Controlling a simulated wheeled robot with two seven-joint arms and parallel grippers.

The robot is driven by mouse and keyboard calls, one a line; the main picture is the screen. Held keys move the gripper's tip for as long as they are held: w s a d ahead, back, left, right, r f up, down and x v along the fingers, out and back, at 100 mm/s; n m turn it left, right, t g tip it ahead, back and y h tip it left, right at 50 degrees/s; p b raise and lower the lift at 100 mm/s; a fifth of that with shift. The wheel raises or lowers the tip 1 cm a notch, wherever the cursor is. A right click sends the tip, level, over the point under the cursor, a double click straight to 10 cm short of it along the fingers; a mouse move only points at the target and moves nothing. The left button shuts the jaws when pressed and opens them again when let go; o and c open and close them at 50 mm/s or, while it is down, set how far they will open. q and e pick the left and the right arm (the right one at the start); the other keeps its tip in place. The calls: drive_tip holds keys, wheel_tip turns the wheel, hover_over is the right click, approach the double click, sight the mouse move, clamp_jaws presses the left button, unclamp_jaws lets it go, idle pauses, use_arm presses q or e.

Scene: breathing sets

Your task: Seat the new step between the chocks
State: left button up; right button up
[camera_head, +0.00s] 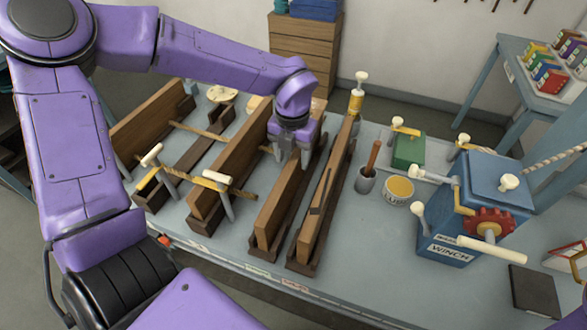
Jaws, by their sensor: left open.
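My left gripper (292,158) is open, pointing down over the far part of a plain brown board (272,218). This board stands on edge in a dark wooden trough; I cannot tell whether the fingers touch it. To its right a second long board (312,222), with a dark crack-like mark on its side, stands in another dark trough (301,264). I cannot tell for sure which board is the new step. Further left, two larger boards (152,122) (228,165) stand in dark chocks (205,222), with thin rods and an empty dark trough (195,150) between them. My right gripper is out of view.
A blue winch (452,235) with a red gear stands on the right of the table. Near it are a yellow-topped tin (398,190), a dark cup (365,181) with a handle and a green block (408,152). Pale-knobbed yellow clamps (216,178) stick up at the left boards.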

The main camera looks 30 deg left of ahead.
use_arm(q)
drive_tip(key=f, duration=0.1)
drive_tip(key=w+f, duration=0.1)
drive_tip(key=f, duration=0.2)
drive_tip(key=shift+w+f+p, duration=0.2)
drive_tip(key=shift+w+p, duration=0.1)
drive_tip(key=shift+w, duration=0.05)
drive_tip(key=shift+s+r, duration=0.15)
drive_tip(key=shift+s, duration=0.35)
drive_tip(key=c, duration=0.4)
clamp_jaws()
